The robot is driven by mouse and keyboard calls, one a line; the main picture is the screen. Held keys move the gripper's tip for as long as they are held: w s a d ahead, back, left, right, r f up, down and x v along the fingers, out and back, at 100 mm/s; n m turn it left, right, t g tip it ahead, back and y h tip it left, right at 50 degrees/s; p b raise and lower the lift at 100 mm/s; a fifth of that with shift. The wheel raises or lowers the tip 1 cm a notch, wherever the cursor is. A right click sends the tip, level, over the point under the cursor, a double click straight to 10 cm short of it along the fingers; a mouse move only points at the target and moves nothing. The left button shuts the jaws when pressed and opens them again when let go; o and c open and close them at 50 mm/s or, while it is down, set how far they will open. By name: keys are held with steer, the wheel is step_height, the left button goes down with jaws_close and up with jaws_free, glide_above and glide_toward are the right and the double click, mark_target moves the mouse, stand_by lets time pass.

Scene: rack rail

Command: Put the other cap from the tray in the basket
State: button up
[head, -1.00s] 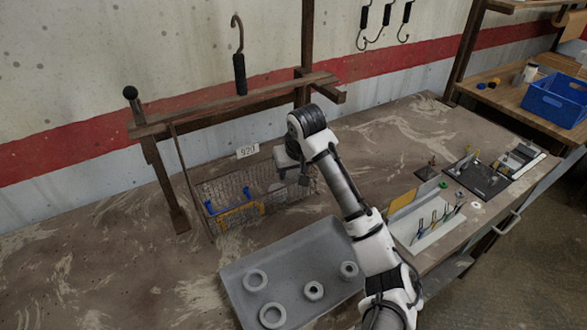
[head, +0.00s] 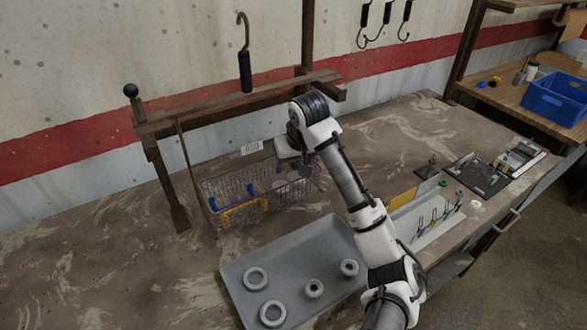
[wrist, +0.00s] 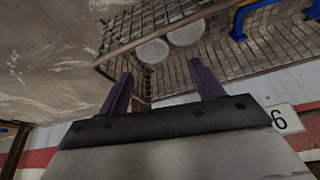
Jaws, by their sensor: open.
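The wire basket (head: 212,190) hangs beneath the rail at the left. In the wrist view, two pale round caps (wrist: 152,52) (wrist: 187,32) lie side by side within its mesh (wrist: 240,62). My gripper (wrist: 160,70) is open, with nothing between its fingers, close to the basket's right end. In the head view, my gripper's (head: 288,160) fingertips are hard to make out. The grey tray (head: 238,285) holds several grey ring-shaped pieces (head: 255,278), larger and smaller. My arm covers the tray's right edge.
Blue and yellow pieces (head: 242,212) are in the basket's left part. The rusty rail (head: 220,112) with a hook (head: 245,70) stands above. A white holder with tools (head: 430,222) is right of my arm. Bare bench lies left of the tray.

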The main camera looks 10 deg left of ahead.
steer(key=v, duration=1)
steer(key=shift+s+f, duration=0.1)
stand_by(1.0)
